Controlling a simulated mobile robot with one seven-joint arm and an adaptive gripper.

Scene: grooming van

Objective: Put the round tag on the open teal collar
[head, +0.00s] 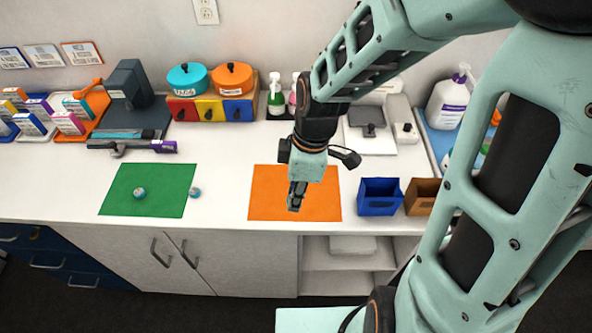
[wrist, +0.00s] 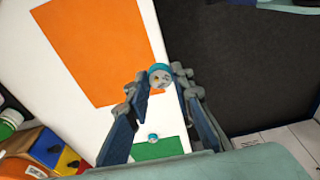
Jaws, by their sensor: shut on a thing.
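My gripper (head: 295,207) is above the orange mat (head: 265,193). In the wrist view its fingers (wrist: 160,80) are shut on a small round thing (wrist: 160,76) with a teal rim and a pale, patterned face. I cannot tell whether this is the tag or the collar; in the head view the fingers mostly hide it. Two similar small teal-and-pale round things show on the left: one (head: 140,193) on the green mat (head: 120,200), another (head: 194,192) on the white counter just right of it. No open collar is clearly recognisable. The orange mat looks bare.
A blue bin (head: 378,196) and a brown bin (head: 420,196) stand right of the orange mat. Behind are teal and orange pots (head: 188,79), coloured drawers (head: 210,110), bottles and a purple-ended tool (head: 163,147).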

